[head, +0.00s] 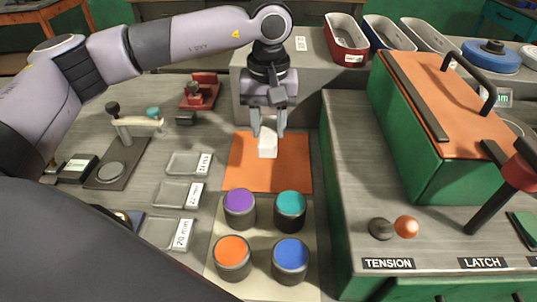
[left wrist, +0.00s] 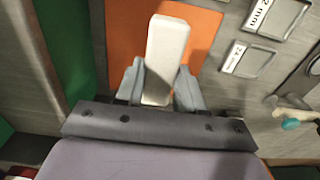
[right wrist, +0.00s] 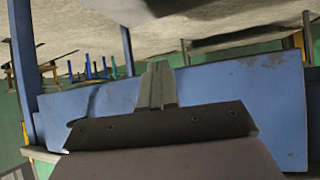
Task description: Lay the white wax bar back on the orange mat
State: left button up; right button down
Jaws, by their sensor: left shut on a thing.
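The white wax bar (head: 267,146) is between the fingers of my left gripper (head: 268,132), which is shut on it. The bar is over the orange mat (head: 240,168), inside its edges; I cannot tell whether it touches the mat. In the left wrist view the bar (left wrist: 166,50) sticks out lengthwise past the fingers, with the orange mat (left wrist: 125,38) behind it. My right gripper (right wrist: 157,85) shows only in the right wrist view, its fingers together with nothing between them.
Several pots with coloured tops, such as the purple one (head: 239,202), stand just in front of the mat. Labelled shallow trays (head: 187,163) lie to its left. A green cabinet with an orange lid (head: 425,75) stands to the right. A grey block (head: 310,88) rises behind the mat.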

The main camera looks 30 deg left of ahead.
aim_at(269, 128)
pick_arm(q)
notch_tip(269, 128, down, 9)
jog(key=shift+r, duration=0.2)
dwell(0.3)
jog(key=shift+f, duration=0.2)
jog(key=o, duration=1)
jog(key=shift+o, duration=0.2)
jog(key=shift+r, duration=0.15)
notch_tip(269, 128, up, 12)
jog(key=shift+r+b, duration=0.1)
jog(key=shift+b, duration=0.25)
